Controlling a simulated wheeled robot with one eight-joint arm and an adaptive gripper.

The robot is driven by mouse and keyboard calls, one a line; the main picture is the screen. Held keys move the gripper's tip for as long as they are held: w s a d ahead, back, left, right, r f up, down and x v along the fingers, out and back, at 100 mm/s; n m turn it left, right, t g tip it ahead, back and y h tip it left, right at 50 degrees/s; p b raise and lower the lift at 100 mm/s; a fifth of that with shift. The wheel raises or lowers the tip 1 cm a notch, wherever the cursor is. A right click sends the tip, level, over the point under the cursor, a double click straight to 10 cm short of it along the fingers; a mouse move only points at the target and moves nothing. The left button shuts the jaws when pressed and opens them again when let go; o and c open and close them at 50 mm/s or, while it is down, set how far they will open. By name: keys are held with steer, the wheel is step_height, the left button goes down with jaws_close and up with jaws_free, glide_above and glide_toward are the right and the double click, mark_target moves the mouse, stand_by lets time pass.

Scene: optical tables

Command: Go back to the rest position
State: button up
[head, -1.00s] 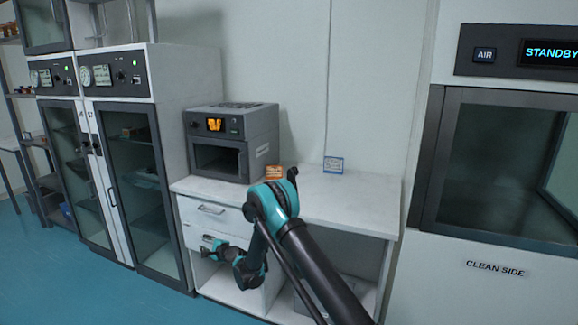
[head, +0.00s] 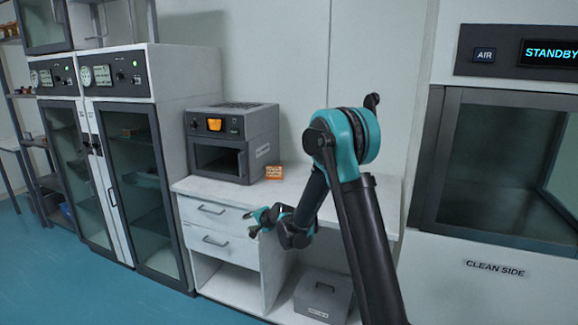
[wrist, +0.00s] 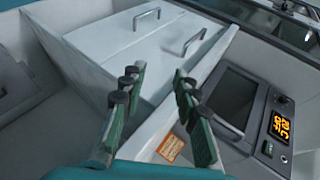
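My gripper (head: 259,221) is in front of the white bench (head: 360,192), near the level of its top and beside the upper drawer (head: 205,208). In the wrist view my gripper (wrist: 157,88) shows two green fingers with dark pads, spread apart with nothing between them. The bench's drawer fronts (wrist: 130,35) lie beyond the fingers. My arm rises from the lower right of the head view, bends at a teal elbow and reaches down to the left.
A grey oven-like device (head: 232,143) with an orange display stands on the bench, beside an orange label (head: 273,172). A grey box (head: 323,297) sits in the open bay below. Glass-door cabinets (head: 140,175) stand left; a windowed enclosure (head: 500,165) stands right.

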steer(key=s+d+r+n+g+h, duration=0.1)
steer(key=s+d+r+n+h, duration=0.1)
steer(key=s+d, duration=0.8)
steer(key=s+d+r+n+g+h, duration=0.1)
steer(key=s+d+r+n+h, duration=0.1)
steer(key=s+d, duration=0.75)
steer(key=s+d+f+n+g+h, duration=0.1)
steer(key=s+d+f+h, duration=0.1)
steer(key=s+d, duration=0.5)
steer(key=s+d+f+n+g+h, duration=0.1)
steer(key=s+d+f+n+h, duration=0.1)
steer(key=s+d, duration=0.6)
steer(key=s+f, duration=0.1)
steer(key=s, duration=0.3)
steer(key=shift+s+d+f+n, duration=0.2)
steer(key=shift+s+f+n, duration=0.05)
steer(key=shift+s+n, duration=0.05)
